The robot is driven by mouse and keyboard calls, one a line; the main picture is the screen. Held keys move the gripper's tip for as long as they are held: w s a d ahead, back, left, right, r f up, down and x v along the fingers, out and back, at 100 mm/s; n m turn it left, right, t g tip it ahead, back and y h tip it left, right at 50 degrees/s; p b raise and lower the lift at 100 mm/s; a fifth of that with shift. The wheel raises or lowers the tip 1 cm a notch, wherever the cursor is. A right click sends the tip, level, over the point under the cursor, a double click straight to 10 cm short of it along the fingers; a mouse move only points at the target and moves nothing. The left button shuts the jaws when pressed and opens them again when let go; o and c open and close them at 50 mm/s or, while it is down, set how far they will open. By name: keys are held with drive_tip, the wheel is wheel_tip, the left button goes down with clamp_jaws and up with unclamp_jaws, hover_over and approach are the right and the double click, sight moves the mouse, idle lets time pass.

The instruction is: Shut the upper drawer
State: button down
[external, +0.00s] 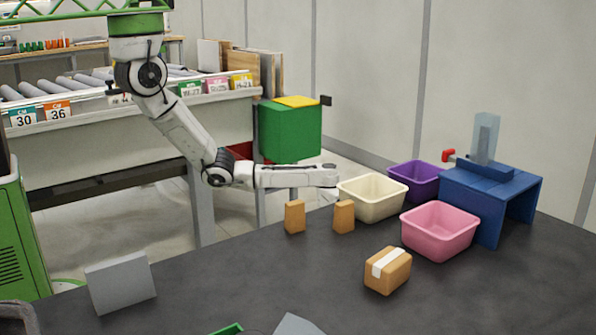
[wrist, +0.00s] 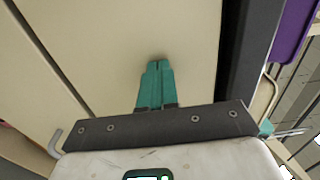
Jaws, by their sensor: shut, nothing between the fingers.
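In the wrist view my gripper (wrist: 158,66) is shut and empty, its teal fingers together. They point at a plain cream panel (wrist: 180,30), which looks like the upper drawer's front. The fingertips are at or very close to this panel; I cannot tell whether they touch. A dark seam separates it from another cream panel (wrist: 40,85) on the left. A grey bar handle (wrist: 55,143) shows at the lower left. In the external view the drawer is not visible, and my fingers are hidden beyond the table's far edge.
A dark table (external: 230,295) carries cream (external: 372,212), purple (external: 428,182) and pink (external: 440,248) bins, a taped box (external: 388,270), two small brown blocks (external: 294,217) and a blue stand (external: 490,190). A roller conveyor (external: 70,85) stands behind my arm.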

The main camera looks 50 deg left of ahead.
drive_tip(key=shift+d+r, duration=0.25)
drive_tip(key=shift+r, duration=0.05)
drive_tip(key=a+p, duration=0.3)
drive_tip(key=a, duration=1.1)
drive_tip(key=shift+a+f, duration=0.25)
drive_tip(key=shift+f, duration=0.05)
